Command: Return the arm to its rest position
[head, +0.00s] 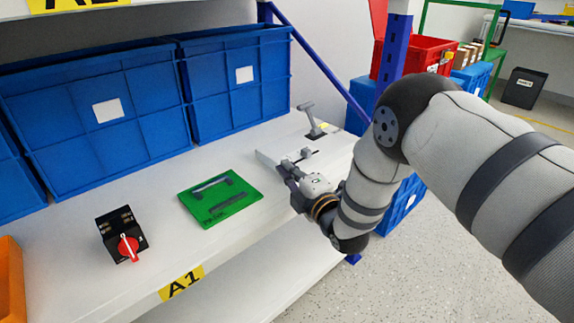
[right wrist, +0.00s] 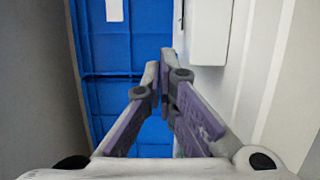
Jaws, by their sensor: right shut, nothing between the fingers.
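The rotary switch (head: 122,234) is a black box with a red knob, standing on the white shelf (head: 160,215) at the front left. The white mark on its knob runs roughly up and down, tilted slightly. My right arm comes in from the right. Its gripper (head: 268,166) is over the right part of the shelf, well to the right of the switch and apart from it. In the right wrist view the fingertips (right wrist: 162,78) meet with nothing between them. My left gripper shows in neither view.
A green board (head: 245,192) with grey parts lies between the switch and my gripper. Blue crates (head: 150,130) line the back of the shelf. A grey lever device (head: 312,118) stands behind my gripper. A blue post (head: 392,55) rises at the shelf's right end.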

